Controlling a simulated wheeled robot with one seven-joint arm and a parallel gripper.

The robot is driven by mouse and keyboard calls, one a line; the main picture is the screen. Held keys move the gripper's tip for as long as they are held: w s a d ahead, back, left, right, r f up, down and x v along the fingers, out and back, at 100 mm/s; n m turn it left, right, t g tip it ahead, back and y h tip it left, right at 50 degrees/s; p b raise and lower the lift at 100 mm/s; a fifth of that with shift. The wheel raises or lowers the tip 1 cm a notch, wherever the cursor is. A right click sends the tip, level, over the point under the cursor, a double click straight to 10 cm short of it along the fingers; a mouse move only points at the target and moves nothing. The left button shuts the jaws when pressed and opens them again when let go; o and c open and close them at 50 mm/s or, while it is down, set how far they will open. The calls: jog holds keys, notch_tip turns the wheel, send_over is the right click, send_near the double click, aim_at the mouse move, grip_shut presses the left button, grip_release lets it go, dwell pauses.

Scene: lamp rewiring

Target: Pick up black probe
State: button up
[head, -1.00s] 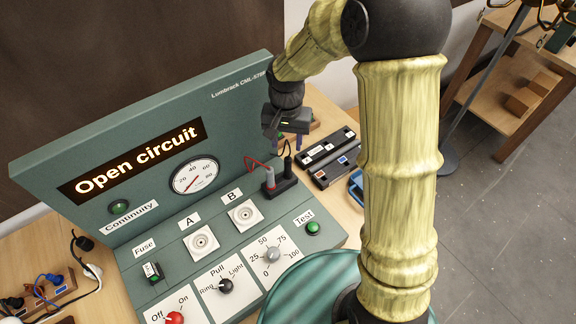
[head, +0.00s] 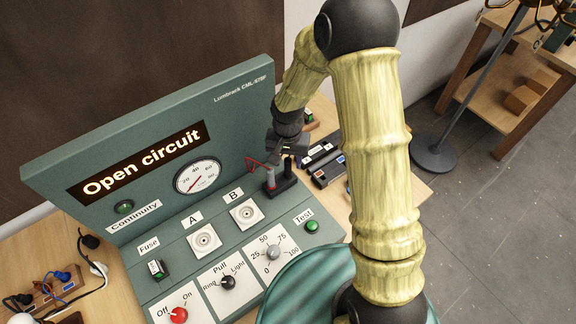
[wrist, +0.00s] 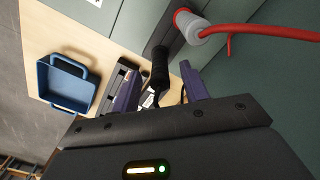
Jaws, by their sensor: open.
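The black probe (head: 288,169) stands upright in a dark holder (head: 282,189) at the right end of the green test panel. It also shows in the wrist view (wrist: 160,68). My gripper (head: 289,153) is right above the holder, close to the black probe. In the wrist view my gripper (wrist: 160,84) is open, and the black probe appears in the gap between its two purple fingers. I cannot tell whether either finger touches it. The red probe (head: 270,178) with its red lead stands beside it in the same holder, outside the fingers.
The green panel (head: 240,90) rises behind the holder and reads "Open circuit". A blue tray (wrist: 88,92) and dark cases (head: 326,166) lie on the wooden table to the right. A green Test button (head: 312,226) is in front of the holder.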

jog(key=shift+f, duration=1.25)
grip_shut()
notch_tip(320, 180, up, 10)
jog(key=shift+r+b, duration=0.1)
jog(key=shift+b, duration=1.1)
